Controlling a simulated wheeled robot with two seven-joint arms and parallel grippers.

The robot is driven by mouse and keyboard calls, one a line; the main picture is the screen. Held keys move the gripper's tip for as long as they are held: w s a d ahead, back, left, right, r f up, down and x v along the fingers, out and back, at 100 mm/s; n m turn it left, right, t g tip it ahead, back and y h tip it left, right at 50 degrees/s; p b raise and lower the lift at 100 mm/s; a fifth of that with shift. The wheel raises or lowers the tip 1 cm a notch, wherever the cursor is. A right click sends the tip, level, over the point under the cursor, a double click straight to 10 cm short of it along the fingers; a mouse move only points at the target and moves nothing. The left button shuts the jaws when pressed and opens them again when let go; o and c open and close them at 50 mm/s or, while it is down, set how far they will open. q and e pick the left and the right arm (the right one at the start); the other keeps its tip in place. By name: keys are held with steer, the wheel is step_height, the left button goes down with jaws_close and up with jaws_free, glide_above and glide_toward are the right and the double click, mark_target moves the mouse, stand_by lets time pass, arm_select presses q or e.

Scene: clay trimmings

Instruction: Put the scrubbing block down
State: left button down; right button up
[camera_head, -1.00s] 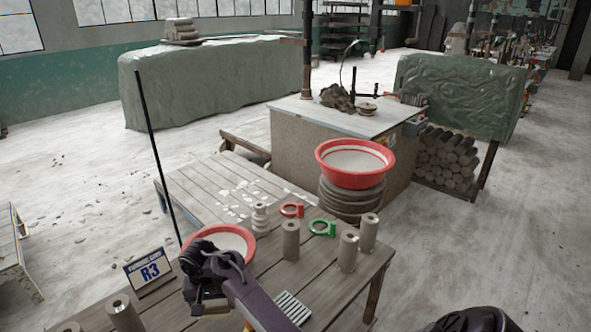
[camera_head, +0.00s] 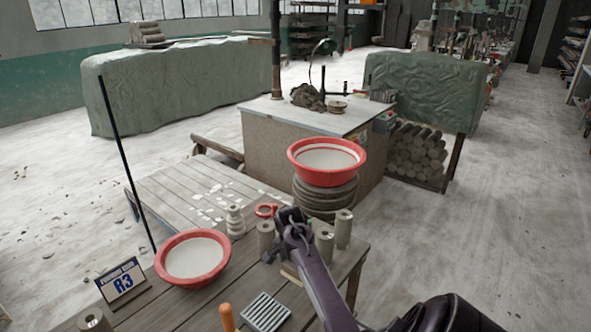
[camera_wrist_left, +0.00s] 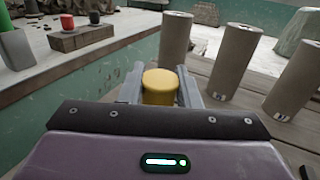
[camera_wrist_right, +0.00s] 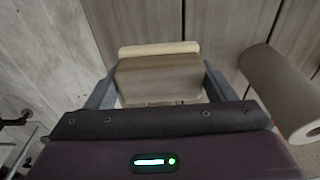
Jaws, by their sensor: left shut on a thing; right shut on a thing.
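The scrubbing block (camera_wrist_right: 160,75), a grey-brown block with a cream layer along one side, is between the fingers of my right gripper (camera_wrist_right: 158,88). In the head view this gripper (camera_head: 285,250) is at the table's right part, beside the grey clay cylinders, and hides most of the block. I cannot tell whether the block touches the table. In the left wrist view my left gripper (camera_wrist_left: 160,90) is shut on a yellow cylindrical thing (camera_wrist_left: 160,85); its arm is not in the head view.
The slatted table (camera_head: 180,305) bears a red-rimmed basin (camera_head: 193,258), an R3 sign (camera_head: 123,281), a ribbed grey pad (camera_head: 265,312) and an orange handle (camera_head: 228,318). Clay cylinders (camera_head: 343,228) stand close to my right gripper. A second red basin (camera_head: 326,160) sits behind.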

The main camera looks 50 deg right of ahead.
steer(key=shift+f, duration=2.75)
steer(key=o, duration=1.1)
steer(key=shift+f, duration=0.15)
steer(key=r, duration=0.4)
steer(key=a+r, duration=0.1)
steer(key=r, duration=0.7)
steer(key=shift+a+r, duration=0.1)
steer(key=shift+a, duration=0.15)
steer(key=shift+o, duration=0.2)
